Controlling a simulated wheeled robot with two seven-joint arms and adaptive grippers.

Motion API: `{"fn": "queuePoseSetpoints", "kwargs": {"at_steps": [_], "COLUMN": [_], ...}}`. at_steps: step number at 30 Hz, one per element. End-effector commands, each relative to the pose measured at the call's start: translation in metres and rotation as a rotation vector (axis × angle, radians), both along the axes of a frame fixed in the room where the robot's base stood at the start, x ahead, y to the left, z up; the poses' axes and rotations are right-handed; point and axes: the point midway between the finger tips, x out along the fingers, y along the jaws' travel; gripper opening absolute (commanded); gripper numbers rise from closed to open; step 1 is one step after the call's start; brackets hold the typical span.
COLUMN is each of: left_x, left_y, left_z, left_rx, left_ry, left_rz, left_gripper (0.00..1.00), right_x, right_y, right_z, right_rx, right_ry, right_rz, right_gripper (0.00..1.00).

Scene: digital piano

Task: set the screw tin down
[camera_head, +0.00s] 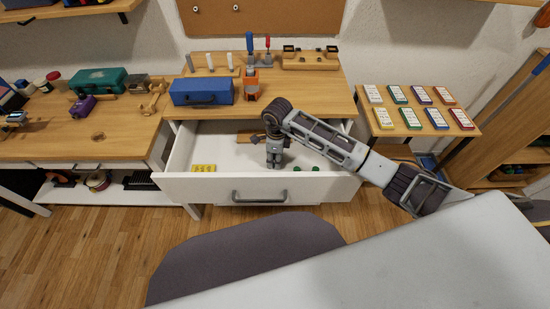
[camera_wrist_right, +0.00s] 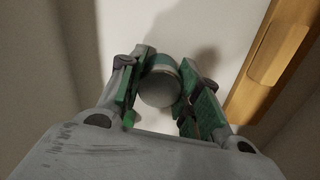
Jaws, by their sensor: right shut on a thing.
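My right gripper (camera_head: 274,165) reaches down into the open white drawer (camera_head: 215,149). In the right wrist view its green-padded fingers (camera_wrist_right: 162,92) are shut on the screw tin (camera_wrist_right: 160,84), a small round tin with a grey face and a greenish band. The pale drawer floor lies behind the tin. I cannot tell whether the tin touches it. In the head view the tin cannot be made out at the gripper. My left gripper is not in view.
A wooden strip (camera_wrist_right: 270,65) lies right of the fingers in the wrist view. Yellow labels (camera_head: 204,168) sit at the drawer's front left, and small green items (camera_head: 315,168) at front right. A blue toolbox (camera_head: 201,92) stands on the bench above. The drawer's left part has bare floor.

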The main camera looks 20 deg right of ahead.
Motion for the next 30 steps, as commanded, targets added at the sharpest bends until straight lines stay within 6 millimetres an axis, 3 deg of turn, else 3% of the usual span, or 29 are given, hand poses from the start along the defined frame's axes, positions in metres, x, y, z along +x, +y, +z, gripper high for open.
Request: {"fn": "queuePoseSetpoints", "kwargs": {"at_steps": [16,17,21,30], "left_x": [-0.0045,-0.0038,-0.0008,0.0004], "left_y": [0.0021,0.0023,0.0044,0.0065], "left_z": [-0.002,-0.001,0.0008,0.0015], "left_rx": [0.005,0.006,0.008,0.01], "left_ry": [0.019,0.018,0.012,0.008], "left_rz": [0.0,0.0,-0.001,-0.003], "left_gripper": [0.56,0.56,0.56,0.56], "right_x": [0.0006,0.0005,0.0003,0.0004], "right_y": [0.0,0.0001,0.0,0.0001], "right_z": [-0.0024,-0.0023,-0.0021,-0.002], "right_rx": [0.0,0.0,0.0,0.0], "right_ry": [-0.001,-0.001,-0.001,-0.001], "right_rz": [0.0,0.0,0.0,0.0], "right_gripper": [0.09,0.37,0.55,0.55]}}
